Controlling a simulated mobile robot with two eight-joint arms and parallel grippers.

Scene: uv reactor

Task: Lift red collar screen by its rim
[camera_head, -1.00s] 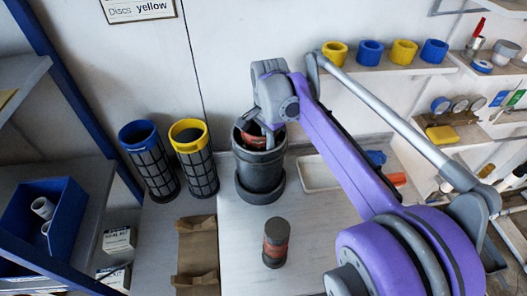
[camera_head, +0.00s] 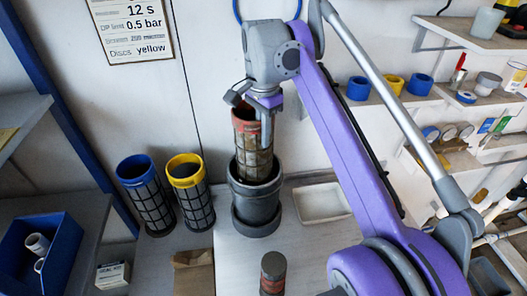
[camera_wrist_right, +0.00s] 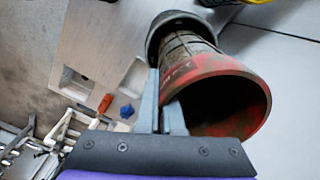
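The red collar screen (camera_head: 252,150) is a dirty mesh cylinder with a red rim, standing upright and partly raised out of the dark grey housing (camera_head: 256,205). Its lower end is hidden inside the housing. My right gripper (camera_head: 256,108) is at the screen's top, one finger on the rim's right side. In the right wrist view the gripper (camera_wrist_right: 163,115) is shut on the wall of the red collar (camera_wrist_right: 215,85), with the open mouth facing the camera. The housing's rim (camera_wrist_right: 178,22) shows behind it. My left gripper is not in view.
A blue-collar screen (camera_head: 146,195) and a yellow-collar screen (camera_head: 190,190) stand left of the housing. A white tray (camera_head: 322,203) lies to its right. A dark cylinder with a red band (camera_head: 272,272) stands in front. Shelves with rings (camera_head: 392,84) are at the right.

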